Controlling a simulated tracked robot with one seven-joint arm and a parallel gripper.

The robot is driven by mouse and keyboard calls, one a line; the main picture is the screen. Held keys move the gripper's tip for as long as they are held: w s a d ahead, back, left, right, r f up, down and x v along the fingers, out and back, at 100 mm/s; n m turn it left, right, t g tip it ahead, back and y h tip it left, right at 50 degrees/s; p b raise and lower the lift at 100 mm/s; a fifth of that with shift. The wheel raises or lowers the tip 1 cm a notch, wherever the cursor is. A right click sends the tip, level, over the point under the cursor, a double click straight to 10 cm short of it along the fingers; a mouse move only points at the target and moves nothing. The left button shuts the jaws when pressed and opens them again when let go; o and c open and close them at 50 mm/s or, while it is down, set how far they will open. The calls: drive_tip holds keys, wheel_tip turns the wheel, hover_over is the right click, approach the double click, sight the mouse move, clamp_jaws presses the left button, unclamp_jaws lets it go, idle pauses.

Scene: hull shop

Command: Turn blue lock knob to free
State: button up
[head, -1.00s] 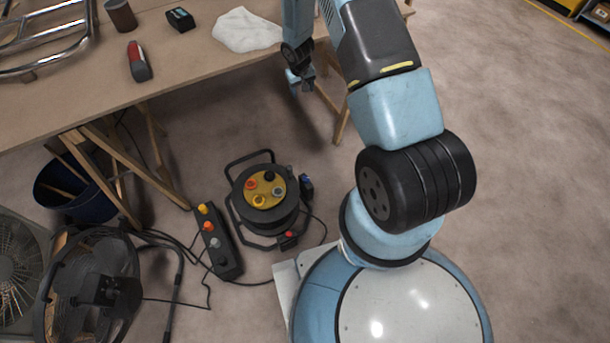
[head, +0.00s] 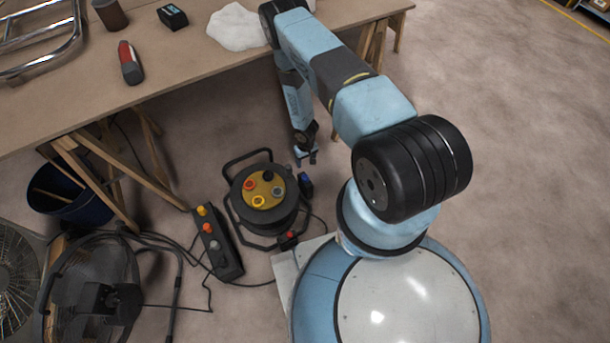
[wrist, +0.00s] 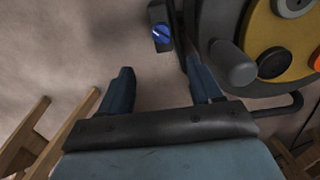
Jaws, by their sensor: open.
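The blue lock knob (wrist: 161,34) shows in the wrist view on a small dark housing beside the cable reel. A pale line crosses its face at a slant. In the head view the knob (head: 306,180) is a small blue patch at the right side of the reel (head: 285,222). My gripper (wrist: 159,72) is open and empty.
The reel's grey crank handle (wrist: 232,64) is close to the right finger. A switch box (head: 220,245) with cables stands left of the reel. The workbench (head: 170,75) and its wooden trestle legs are behind. The floor to the right is clear.

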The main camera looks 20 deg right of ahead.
sight(305, 176)
wheel_tip(305, 176, down, 14)
drive_tip(key=shift+s+a, duration=0.1)
idle(0.7)
drive_tip(key=shift+c, duration=0.4)
drive_tip(key=c, duration=1)
drive_tip(key=shift+o, duration=0.2)
drive_tip(key=n, duration=0.4)
drive_tip(key=shift+n, duration=0.3)
drive_tip(key=n, duration=0.4)
drive_tip(key=shift+n, duration=0.3)
drive_tip(key=n, duration=0.4)
drive_tip(key=shift+n, duration=2.4)
